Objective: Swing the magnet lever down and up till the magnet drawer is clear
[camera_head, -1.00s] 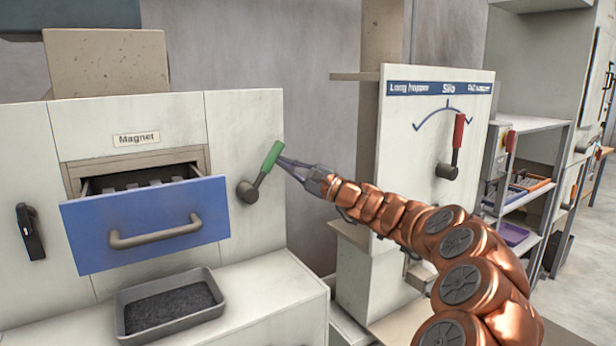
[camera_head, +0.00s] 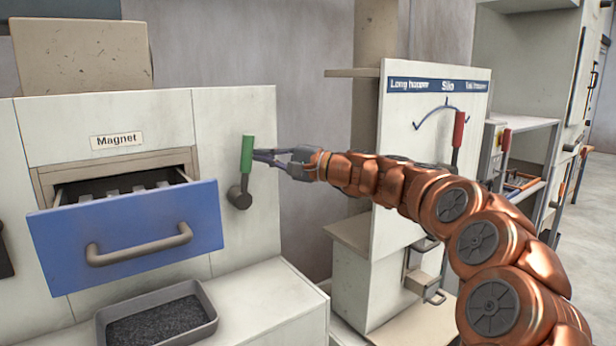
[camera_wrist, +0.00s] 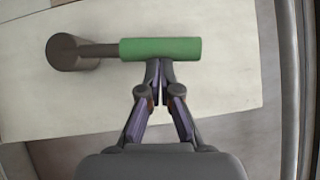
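The magnet lever has a green handle (camera_head: 247,155) on a dark round pivot (camera_head: 239,197), right of the magnet drawer (camera_head: 130,235). The handle stands nearly upright above its pivot. The blue-fronted drawer is pulled out under the "Magnet" label (camera_head: 117,140), and pale grey bars show inside it. My gripper (camera_head: 257,156) is at the handle's right side. In the wrist view, my gripper's fingertips (camera_wrist: 159,66) are close together at the edge of the green handle (camera_wrist: 162,48) and appear to touch it. They are not seen wrapped around it.
A grey tray (camera_head: 207,322) with dark granules sits on the ledge below the drawer. To the right stands a Silo panel (camera_head: 400,150) with a red-handled lever (camera_head: 458,130). Shelves (camera_head: 530,160) stand farther right.

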